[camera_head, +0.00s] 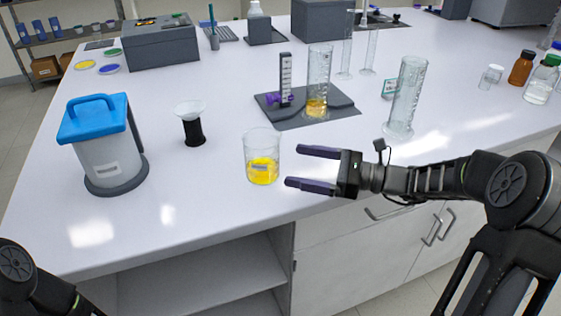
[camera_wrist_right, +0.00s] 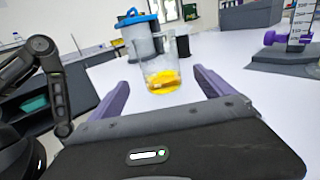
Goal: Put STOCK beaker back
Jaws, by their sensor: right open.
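A clear glass beaker (camera_head: 262,158) with yellow liquid and a small label stands upright on the white bench near its front edge. It also shows in the right wrist view (camera_wrist_right: 162,75), ahead of and between the fingers. I cannot read whether its label says STOCK. My right gripper (camera_head: 290,167) is open and empty, just right of the beaker and apart from it, with its fingers pointing left toward it. In the right wrist view the two purple fingers (camera_wrist_right: 160,92) are spread wide. My left gripper is out of view; only part of my left arm shows at the lower left.
A white container with a blue lid (camera_head: 100,150) stands at the left, beside a black stand with a white funnel (camera_head: 191,122). Behind the beaker is a dark platform (camera_head: 335,112) bearing a cylinder with yellow liquid (camera_head: 318,85). A tall empty cylinder (camera_head: 406,98) stands right.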

